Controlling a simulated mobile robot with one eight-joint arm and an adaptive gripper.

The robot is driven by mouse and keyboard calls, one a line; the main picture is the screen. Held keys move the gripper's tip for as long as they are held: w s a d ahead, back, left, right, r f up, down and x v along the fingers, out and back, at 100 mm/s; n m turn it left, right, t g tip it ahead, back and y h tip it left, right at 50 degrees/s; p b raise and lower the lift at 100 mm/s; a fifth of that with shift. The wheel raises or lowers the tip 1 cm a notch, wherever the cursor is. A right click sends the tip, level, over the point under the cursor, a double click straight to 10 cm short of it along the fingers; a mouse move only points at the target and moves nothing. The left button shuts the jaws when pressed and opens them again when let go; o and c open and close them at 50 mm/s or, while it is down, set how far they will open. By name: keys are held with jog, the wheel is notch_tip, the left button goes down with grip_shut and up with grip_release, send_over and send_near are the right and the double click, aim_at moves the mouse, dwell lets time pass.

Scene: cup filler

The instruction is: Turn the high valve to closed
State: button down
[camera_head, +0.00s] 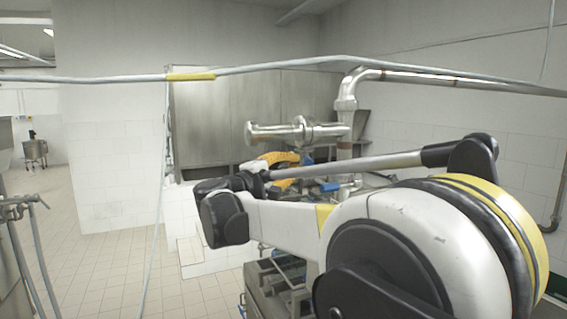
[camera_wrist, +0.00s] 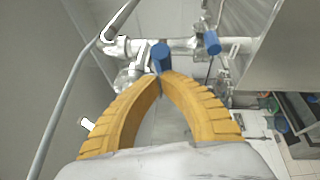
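In the wrist view, the two ribbed yellow fingers of my gripper (camera_wrist: 160,77) arch together and their tips nearly meet. A blue valve handle (camera_wrist: 161,54) on a horizontal metal pipe reaches down to the tips and appears pinched between them. A second blue handle (camera_wrist: 208,40) is to the right, clear of the fingers. In the head view, my gripper (camera_head: 299,168) is partly hidden behind my arm. A little blue (camera_head: 307,161) shows at its fingertips, and the other blue handle (camera_head: 329,187) is lower right. I cannot read the valve's position.
A large steel pipe (camera_head: 347,125) with a flanged horizontal branch (camera_head: 275,132) stands just above and behind my gripper. A steel cabinet (camera_head: 225,110) is behind it. A grey hose (camera_head: 110,79) crosses the head view.

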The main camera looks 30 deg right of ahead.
jog(key=shift+w+f, duration=0.1)
jog(key=shift+w, duration=0.05)
jog(key=s+d+n+t+b, duration=0.1)
jog(key=t, duration=0.1)
jog(key=s+d+n+t+y+b, duration=0.1)
jog(key=s+d, duration=0.1)
jog(key=shift+s+d+t+y, duration=0.2)
jog(key=shift+d+t+y, duration=0.1)
jog(key=shift+t, duration=0.1)
jog(key=shift+d+n, duration=0.1)
jog(key=shift+n, duration=0.2)
jog(key=shift+w, duration=0.15)
